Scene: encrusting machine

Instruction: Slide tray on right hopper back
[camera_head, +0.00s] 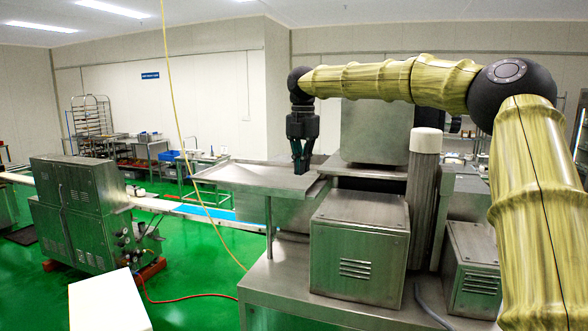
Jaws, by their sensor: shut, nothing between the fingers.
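A flat metal tray (258,178) with a low rim sticks out to the left from the top of the machine (359,262), at the height of the hopper area. My gripper (299,170) hangs fingers down at the tray's right end. Its dark green fingers are shut with nothing between them. The fingertips are at or just above the tray surface; I cannot tell whether they touch it. A large metal hopper body (377,131) stands behind and right of the gripper, partly hidden by my arm.
A vertical ribbed column with a white cap (427,141) stands right of the tray. A yellow cable (176,120) hangs at the left. A conveyor with a blue belt (222,214) runs behind the tray. Another steel machine (75,205) stands on the green floor at the left.

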